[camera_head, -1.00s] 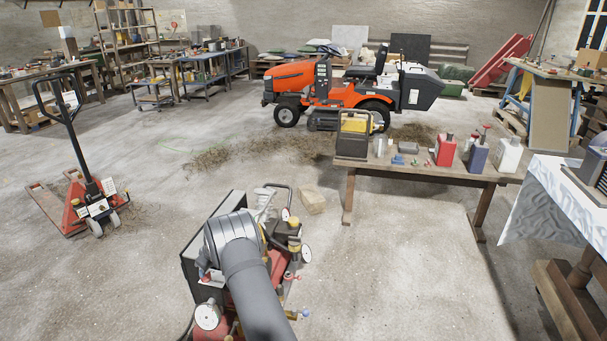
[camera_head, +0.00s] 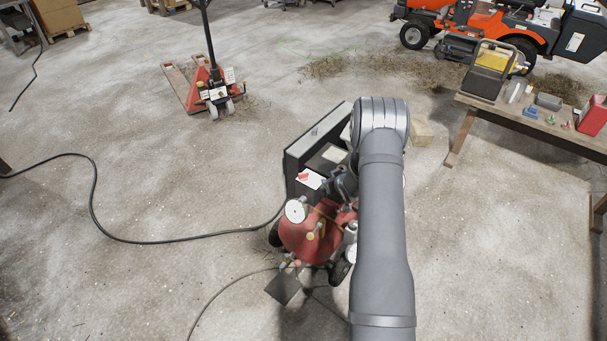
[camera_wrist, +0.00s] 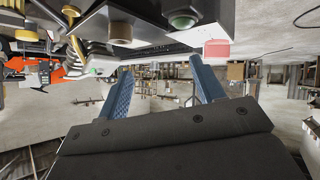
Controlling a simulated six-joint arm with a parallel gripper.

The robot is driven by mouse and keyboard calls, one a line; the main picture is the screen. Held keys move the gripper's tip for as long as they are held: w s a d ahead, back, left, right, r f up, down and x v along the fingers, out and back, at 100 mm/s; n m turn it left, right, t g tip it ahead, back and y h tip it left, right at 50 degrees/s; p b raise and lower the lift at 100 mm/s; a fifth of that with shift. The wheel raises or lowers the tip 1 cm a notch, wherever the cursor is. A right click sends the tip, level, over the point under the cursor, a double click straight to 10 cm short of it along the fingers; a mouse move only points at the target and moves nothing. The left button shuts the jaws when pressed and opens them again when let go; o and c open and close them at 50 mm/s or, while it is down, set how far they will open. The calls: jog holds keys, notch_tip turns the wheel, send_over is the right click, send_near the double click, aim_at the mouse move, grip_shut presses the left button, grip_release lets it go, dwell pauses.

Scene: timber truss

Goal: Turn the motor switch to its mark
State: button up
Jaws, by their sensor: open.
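The compressor stands on the floor in the head view, with a red tank (camera_head: 305,238), a dark box-shaped body (camera_head: 305,150), and white-faced gauges. My gray arm covers its right side. My gripper (camera_wrist: 165,85) is open in the wrist view, its two blue fingers apart with nothing visible between them.
A black cable (camera_head: 95,205) runs over the floor from the left to the compressor. A red pallet jack (camera_head: 208,88) stands behind it, and a wooden bench (camera_head: 540,128) with containers stands at the right. An orange mower (camera_head: 450,30) is at the back. The left floor is mostly clear.

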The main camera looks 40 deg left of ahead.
aim_at(304, 174)
jog(key=s+d+r+g+y, duration=0.2)
jog(key=s+y, duration=0.2)
jog(key=s, duration=0.3)
jog(key=shift+n, duration=0.3)
jog(key=x, duration=1.7)
jog(key=shift+s+a+r, duration=0.2)
jog(key=shift+s+a, duration=0.05)
jog(key=shift+a, duration=0.2)
jog(key=shift+c, duration=0.4)
jog(key=c, duration=0.9)
jog(key=shift+o, duration=0.2)
jog(key=o, duration=0.9)
jog(key=shift+o, duration=0.2)
